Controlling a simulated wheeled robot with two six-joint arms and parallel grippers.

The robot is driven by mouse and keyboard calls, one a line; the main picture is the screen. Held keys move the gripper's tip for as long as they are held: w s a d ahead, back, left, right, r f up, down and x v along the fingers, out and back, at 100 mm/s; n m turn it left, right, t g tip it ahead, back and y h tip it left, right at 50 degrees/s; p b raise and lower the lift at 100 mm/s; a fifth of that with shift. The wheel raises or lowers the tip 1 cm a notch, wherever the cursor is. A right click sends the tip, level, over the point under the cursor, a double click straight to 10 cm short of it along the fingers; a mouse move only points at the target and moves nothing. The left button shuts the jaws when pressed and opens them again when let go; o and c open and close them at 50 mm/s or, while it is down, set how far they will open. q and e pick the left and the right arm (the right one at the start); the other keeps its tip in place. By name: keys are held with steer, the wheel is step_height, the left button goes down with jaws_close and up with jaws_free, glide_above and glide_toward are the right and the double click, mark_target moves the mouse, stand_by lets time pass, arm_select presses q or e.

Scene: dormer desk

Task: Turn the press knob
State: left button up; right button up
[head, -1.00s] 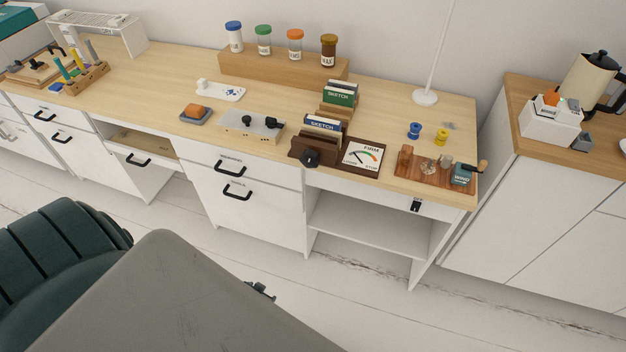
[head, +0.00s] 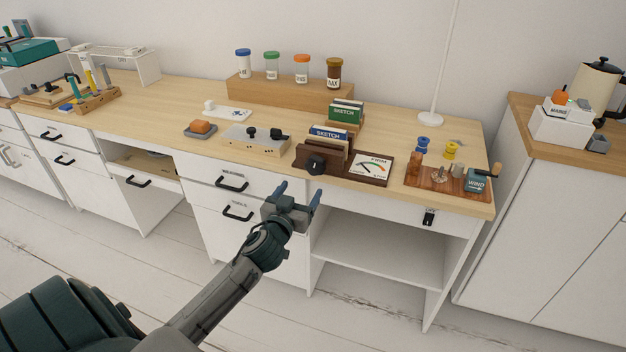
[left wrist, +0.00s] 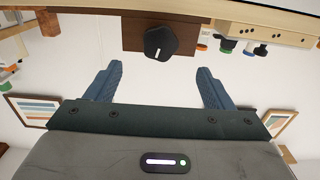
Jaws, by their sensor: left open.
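The press knob (head: 315,164) is a black knob with a white mark. It sits on the front of a dark brown wooden press (head: 340,170) at the desk's front edge. The press holds sketch books and has a dial card marked FIRM (head: 372,166) to its right. My left gripper (head: 297,191) is open and empty, in front of and a little below the knob, apart from it. In the left wrist view the knob (left wrist: 160,43) lies beyond and between the two blue open fingers (left wrist: 158,86). My right gripper is not in view.
A grey switch box (head: 255,140) stands left of the press. A wooden board with spools and a crank (head: 435,179) is to its right. Drawer handles (head: 232,183) stick out below the desk edge. Jars stand on a wooden riser (head: 290,92) behind.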

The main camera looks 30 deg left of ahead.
mark_target(314, 170)
arm_select(q)
steer(key=p+x, duration=0.1)
steer(key=x, duration=0.9)
steer(key=shift+w+f, duration=0.1)
steer(key=shift+w, duration=0.2)
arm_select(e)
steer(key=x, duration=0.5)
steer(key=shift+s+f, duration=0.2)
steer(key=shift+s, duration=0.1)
arm_select(q)
steer(key=c, duration=1)
